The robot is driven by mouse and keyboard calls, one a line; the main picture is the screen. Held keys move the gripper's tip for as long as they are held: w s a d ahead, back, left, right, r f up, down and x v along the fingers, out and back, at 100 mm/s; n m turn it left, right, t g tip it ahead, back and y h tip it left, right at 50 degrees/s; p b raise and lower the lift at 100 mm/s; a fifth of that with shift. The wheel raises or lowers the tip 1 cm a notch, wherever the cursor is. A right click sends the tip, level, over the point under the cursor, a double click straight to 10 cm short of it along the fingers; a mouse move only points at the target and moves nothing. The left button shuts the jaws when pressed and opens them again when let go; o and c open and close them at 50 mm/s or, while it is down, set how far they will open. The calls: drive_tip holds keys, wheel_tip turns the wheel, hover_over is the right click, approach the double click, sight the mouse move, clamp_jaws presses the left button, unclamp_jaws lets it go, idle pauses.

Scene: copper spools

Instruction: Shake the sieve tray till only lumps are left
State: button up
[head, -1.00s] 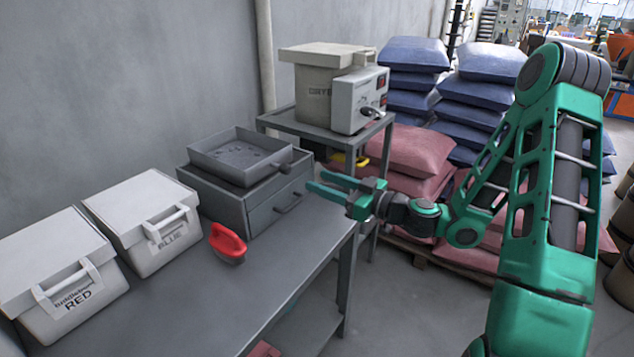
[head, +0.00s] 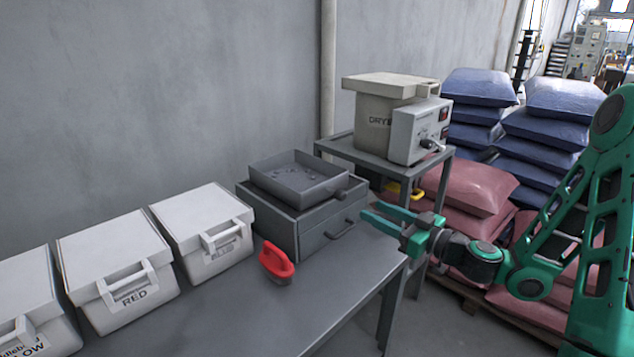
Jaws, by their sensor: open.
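The grey sieve tray (head: 327,193) sits on top of a grey drawer box (head: 299,238) at the back of the workbench. Small dark bits lie on its floor; I cannot tell lumps from finer grains.
A red-handled brush or scoop (head: 277,264) lies on the workbench (head: 300,315) before the drawer box. White lidded bins, including RED (head: 120,270), line the left. A dryer (head: 387,115) stands on a side table. Sacks (head: 470,185) are stacked behind my arm. The bench front is clear.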

sight(344, 196)
drive_tip(key=shift+a, duration=0.1)
drive_tip(key=x, duration=1)
drive_tip(key=shift+w+a, duration=0.15)
drive_tip(key=shift+w, duration=0.15)
